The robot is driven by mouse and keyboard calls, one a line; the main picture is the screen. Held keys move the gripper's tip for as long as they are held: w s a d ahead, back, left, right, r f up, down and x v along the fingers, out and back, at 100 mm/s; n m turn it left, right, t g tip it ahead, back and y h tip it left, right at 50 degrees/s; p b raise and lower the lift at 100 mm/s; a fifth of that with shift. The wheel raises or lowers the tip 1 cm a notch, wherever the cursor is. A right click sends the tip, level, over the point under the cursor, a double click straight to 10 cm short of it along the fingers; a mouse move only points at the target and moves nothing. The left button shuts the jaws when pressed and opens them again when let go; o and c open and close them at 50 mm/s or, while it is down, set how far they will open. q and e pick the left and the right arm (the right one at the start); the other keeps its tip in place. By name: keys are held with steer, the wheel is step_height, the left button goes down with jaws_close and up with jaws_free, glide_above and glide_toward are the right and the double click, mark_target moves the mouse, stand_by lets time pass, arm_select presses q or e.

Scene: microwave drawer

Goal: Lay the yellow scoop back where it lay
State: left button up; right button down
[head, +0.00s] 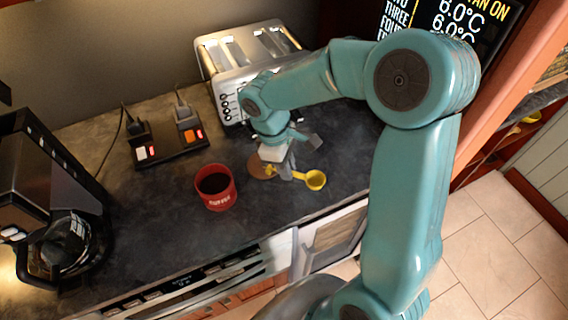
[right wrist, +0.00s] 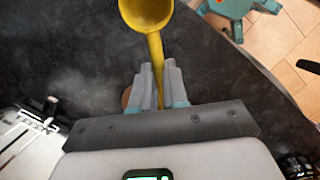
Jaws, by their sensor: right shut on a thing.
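The yellow scoop (head: 316,180) is at the dark countertop, right of the red mug, with its bowl toward the right. My right gripper (head: 286,172) is shut on its handle, and the handle's end shows on the other side of the fingers. In the right wrist view the scoop (right wrist: 147,14) points away from me, its handle between the two grey fingertips (right wrist: 158,70). Whether the scoop touches the counter I cannot tell. A round brown disc (head: 257,166) lies beside the gripper, partly hidden by it. My left gripper is not in view.
A red mug (head: 215,188) of dark liquid stands left of the gripper. A toaster (head: 222,62) stands behind, a power strip (head: 170,148) with plugs at the back left, and a coffee maker (head: 40,180) at the far left. The counter's front edge is close to the scoop.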

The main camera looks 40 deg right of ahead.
steer(key=shift+w+a+f+b, duration=0.1)
steer(key=shift+a+f+b, duration=0.2)
steer(key=shift+f+b, duration=0.4)
steer(key=b+x, duration=0.2)
steer(key=x, duration=0.1)
steer(key=shift+w+f+b, duration=0.15)
steer(key=shift+f+b, duration=0.2)
steer(key=shift+f, duration=0.05)
steer(key=shift+w+f+b, duration=0.15)
steer(key=shift+f+b, duration=0.4)
steer(key=shift+f, duration=0.2)
steer(key=c, duration=1.1)
jaws_free()
